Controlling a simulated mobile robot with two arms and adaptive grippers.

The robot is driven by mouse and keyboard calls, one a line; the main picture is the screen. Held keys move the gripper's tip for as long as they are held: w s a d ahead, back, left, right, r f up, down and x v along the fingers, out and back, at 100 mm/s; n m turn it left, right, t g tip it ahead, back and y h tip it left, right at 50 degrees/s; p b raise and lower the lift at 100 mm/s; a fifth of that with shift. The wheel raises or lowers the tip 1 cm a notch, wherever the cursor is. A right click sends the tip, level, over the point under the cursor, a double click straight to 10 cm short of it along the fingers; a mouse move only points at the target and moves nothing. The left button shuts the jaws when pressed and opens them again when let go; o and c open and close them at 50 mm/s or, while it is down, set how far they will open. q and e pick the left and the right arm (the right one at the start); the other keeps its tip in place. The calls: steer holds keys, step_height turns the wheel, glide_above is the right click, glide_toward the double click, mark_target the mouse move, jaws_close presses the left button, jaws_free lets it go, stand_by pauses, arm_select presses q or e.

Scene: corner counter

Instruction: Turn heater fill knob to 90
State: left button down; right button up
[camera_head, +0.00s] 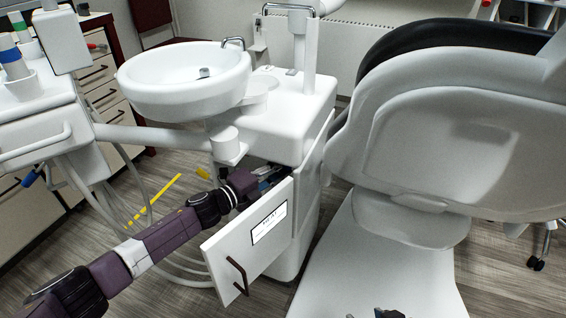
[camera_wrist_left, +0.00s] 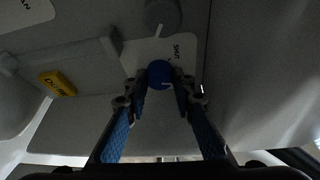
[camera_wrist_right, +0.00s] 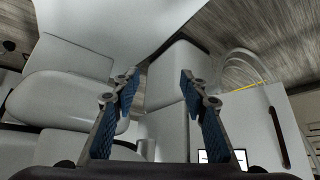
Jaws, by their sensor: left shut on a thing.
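A round blue knob (camera_wrist_left: 159,73) with a white mark sits on a grey panel inside the open cabinet in the left wrist view. My left gripper (camera_wrist_left: 158,88) has its fingertips on both sides of this knob and is shut on it. In the head view my left gripper (camera_head: 268,177) reaches into the cabinet behind the open door (camera_head: 262,230), and the knob is hidden there. A dark grey knob (camera_wrist_left: 164,12) with a white pointer line sits just beyond the blue one. My right gripper (camera_wrist_right: 160,88) is open and empty.
A yellow label (camera_wrist_left: 58,83) is on the panel's left. The cabinet's side wall (camera_wrist_left: 262,70) is close on the right of the left gripper. The white dental chair (camera_head: 440,130) stands right of the cabinet. A white basin (camera_head: 185,80) is above, and hoses (camera_head: 95,195) hang left.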

steer(key=s+d+g+h+p, duration=0.1)
steer(key=s+d+g+p, duration=0.2)
steer(key=s, duration=0.5)
arm_select(q)
steer(key=shift+s+d+m+g+y+p, duration=0.1)
steer(key=shift+m+g+y+p, duration=0.15)
steer(key=shift+m+y+p, duration=0.8)
steer(key=shift+m+g+y+p, duration=0.25)
steer(key=shift+m+y+p, duration=0.1)
steer(key=shift+m+p, duration=1.3)
arm_select(e)
step_height(320, 180, down, 21)
steer(key=s+g, duration=0.1)
steer(key=shift+s+a+r+g, duration=0.15)
steer(key=shift+s+a+g, duration=0.1)
steer(key=shift+a+g, duration=0.15)
arm_select(q)
steer(key=c, duration=1.6)
jaws_free()
steer(key=shift+r, duration=0.15)
